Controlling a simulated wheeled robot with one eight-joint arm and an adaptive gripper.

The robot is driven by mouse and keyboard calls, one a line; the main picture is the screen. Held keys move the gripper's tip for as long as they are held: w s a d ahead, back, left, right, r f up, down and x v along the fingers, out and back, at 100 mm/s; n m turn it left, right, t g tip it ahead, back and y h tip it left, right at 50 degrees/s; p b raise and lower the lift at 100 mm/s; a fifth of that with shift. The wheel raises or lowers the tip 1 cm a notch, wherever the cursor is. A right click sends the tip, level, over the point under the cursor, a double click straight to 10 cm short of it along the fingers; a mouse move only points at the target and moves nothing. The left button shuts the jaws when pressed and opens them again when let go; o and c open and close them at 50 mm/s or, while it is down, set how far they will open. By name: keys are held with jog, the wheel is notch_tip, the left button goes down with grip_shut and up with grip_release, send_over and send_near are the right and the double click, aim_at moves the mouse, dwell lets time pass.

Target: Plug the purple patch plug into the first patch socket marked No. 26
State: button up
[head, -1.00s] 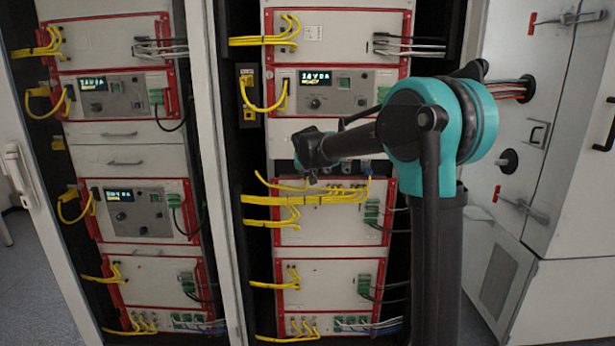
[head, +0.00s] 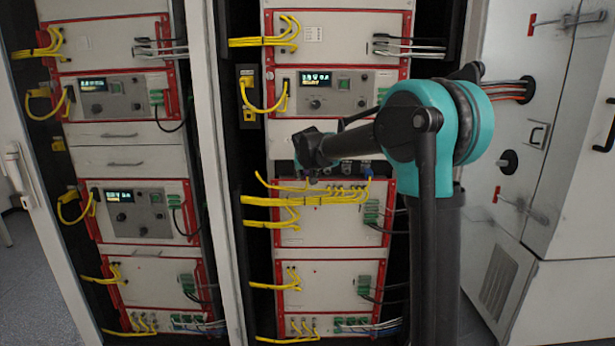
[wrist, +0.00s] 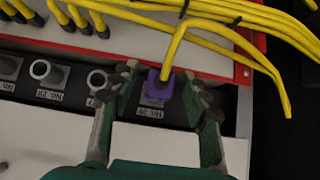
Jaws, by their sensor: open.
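The purple patch plug (wrist: 160,88) is on a yellow cable and sits over the socket position above the label No. 26 (wrist: 151,114) in the wrist view. The socket itself is hidden under the plug, and how deep the plug sits cannot be told. My gripper (wrist: 168,94) is open, with one finger on each side of the plug. In the head view my gripper's fingers and the plug cannot be made out.
Open sockets No. 27 (wrist: 97,80), No. 28 (wrist: 48,74) and No. 29 (wrist: 8,68) run leftward in the dark strip. Several yellow cables (wrist: 205,18) cross above, with one loop hanging at the right. In the head view, yellow cables (head: 315,199) cross the panel below my arm.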

jog(key=v, duration=1.2)
jog(key=s+d+f+g, duration=0.2)
jog(key=s+d+f, duration=0.6)
jog(key=s+f, duration=0.35)
jog(key=s+d+f+g, duration=0.2)
jog(key=s+d+f, duration=0.7)
jog(key=s+f, duration=0.25)
jog(key=s+d+f+g, duration=0.1)
jog(key=s+d+f, duration=0.1)
jog(key=s+f, duration=0.7)
jog(key=s, duration=0.4)
jog(key=shift+s+f, duration=0.15)
jog(key=shift+f, duration=0.2)
